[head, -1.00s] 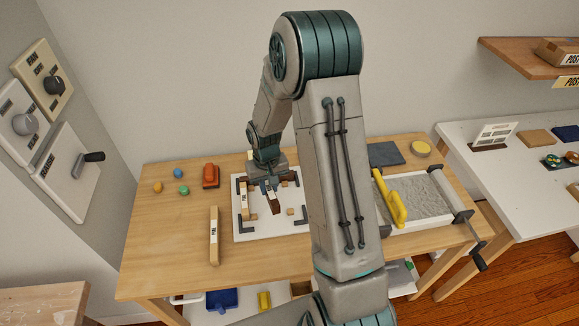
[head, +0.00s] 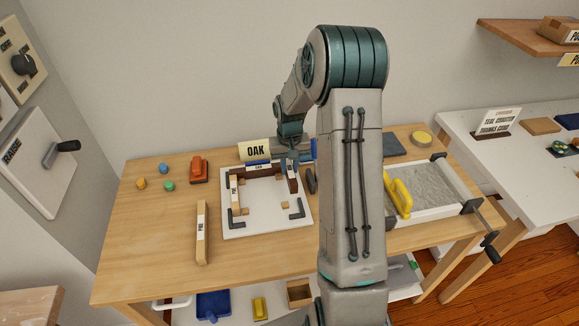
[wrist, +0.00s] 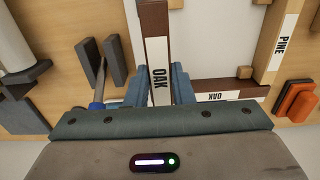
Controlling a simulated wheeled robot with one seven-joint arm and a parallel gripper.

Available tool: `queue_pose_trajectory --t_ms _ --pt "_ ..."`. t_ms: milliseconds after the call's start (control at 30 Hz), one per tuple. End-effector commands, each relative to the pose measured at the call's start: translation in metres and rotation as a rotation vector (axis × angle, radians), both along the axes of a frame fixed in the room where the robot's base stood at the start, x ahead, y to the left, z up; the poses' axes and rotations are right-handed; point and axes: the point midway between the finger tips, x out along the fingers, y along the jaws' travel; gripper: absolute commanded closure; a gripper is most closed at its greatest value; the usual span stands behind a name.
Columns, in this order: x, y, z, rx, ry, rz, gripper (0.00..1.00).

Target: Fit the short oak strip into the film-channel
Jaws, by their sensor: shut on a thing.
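My gripper (head: 290,160) is shut on a dark brown oak strip (head: 293,184) with a white label, at the right side of the white board (head: 240,229). In the wrist view the strip (wrist: 155,25) runs lengthwise away between the two blue-grey fingers (wrist: 158,85). Another OAK-labelled strip (wrist: 215,97) lies across the board's back side, at right angles to the held one. A pine strip (head: 234,188) lies along the board's left side. Whether the held strip touches the board cannot be told. I cannot make out the film-channel for certain.
Dark corner brackets (head: 297,211) and small wooden blocks stand on the board. A loose pine strip (head: 202,232) lies left of it. A grey-filled tray (head: 432,183) with a yellow-handled tool (head: 400,197) stands to the right.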

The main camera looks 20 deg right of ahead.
Motion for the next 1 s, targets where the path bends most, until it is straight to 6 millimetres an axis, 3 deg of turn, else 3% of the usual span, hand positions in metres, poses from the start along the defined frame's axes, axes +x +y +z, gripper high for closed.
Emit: queue_pose_trajectory --t_ms 167,600,1000 --pt "-0.001 0.001 -0.004 0.0 0.0 0.002 0.99" --pt "-0.001 0.001 -0.041 0.0 0.0 0.001 0.99" --pt "-0.001 0.001 -0.042 0.0 -0.001 0.001 0.99"
